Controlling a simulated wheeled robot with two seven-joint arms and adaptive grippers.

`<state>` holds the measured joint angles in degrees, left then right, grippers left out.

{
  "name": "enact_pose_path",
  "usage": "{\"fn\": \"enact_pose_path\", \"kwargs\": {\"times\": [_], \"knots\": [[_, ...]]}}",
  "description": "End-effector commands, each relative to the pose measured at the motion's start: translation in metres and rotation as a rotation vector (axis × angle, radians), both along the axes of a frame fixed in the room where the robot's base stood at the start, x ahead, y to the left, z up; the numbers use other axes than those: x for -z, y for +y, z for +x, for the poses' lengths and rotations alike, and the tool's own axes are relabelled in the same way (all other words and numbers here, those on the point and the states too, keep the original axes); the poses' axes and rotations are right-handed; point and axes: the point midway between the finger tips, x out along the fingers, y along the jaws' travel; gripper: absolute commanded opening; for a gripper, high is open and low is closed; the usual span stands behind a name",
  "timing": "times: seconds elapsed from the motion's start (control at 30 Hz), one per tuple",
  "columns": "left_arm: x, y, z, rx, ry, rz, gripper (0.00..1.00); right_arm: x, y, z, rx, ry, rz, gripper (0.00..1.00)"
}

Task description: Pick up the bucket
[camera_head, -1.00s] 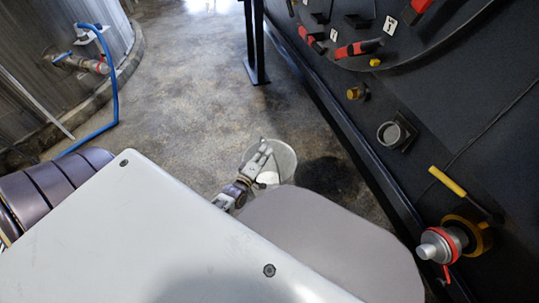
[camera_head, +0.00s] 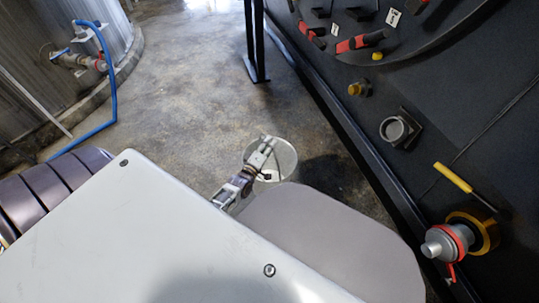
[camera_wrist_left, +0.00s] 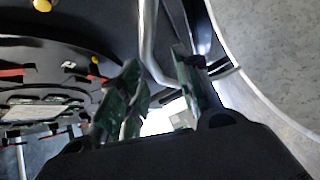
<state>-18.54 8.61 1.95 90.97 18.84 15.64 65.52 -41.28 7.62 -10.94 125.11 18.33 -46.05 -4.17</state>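The bucket (camera_head: 286,158) stands on the floor near the middle of the head view, a pale round shape with a light rim. My left gripper (camera_head: 263,150) is over its left part and hides some of it. In the left wrist view, the two dark green fingers of my left gripper (camera_wrist_left: 160,92) are apart. A bent metal bar (camera_wrist_left: 149,45), which looks like the bucket's handle, passes between or behind them. I cannot tell whether they touch it. A curved pale rim at the right is probably the bucket's. My right gripper is not in view.
A dark machine panel (camera_head: 440,110) with knobs and a yellow-handled lever (camera_head: 453,178) runs along the right. A black post (camera_head: 255,45) stands at the back. A blue hose (camera_head: 113,90) hangs by a metal tank at left. Open floor (camera_head: 180,100) lies between.

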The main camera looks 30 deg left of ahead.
Motion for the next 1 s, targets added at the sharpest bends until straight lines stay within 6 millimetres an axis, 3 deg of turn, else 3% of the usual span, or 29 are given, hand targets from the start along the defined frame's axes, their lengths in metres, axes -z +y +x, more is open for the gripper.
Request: {"fn": "enact_pose_path", "kwargs": {"times": [0.03, 0.3, 1.0], "knots": [[0.0, 0.0, -0.0001, 0.0, 0.0, 0.0, 0.33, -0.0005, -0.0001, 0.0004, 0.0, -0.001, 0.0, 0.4], [-0.0003, 0.0, 0.0, 0.0, -0.001, 0.0, 0.0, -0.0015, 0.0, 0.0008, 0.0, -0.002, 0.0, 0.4], [-0.0044, 0.0003, 0.0013, 0.0, -0.008, 0.003, 0.0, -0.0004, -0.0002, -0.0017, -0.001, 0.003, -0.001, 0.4]]}}
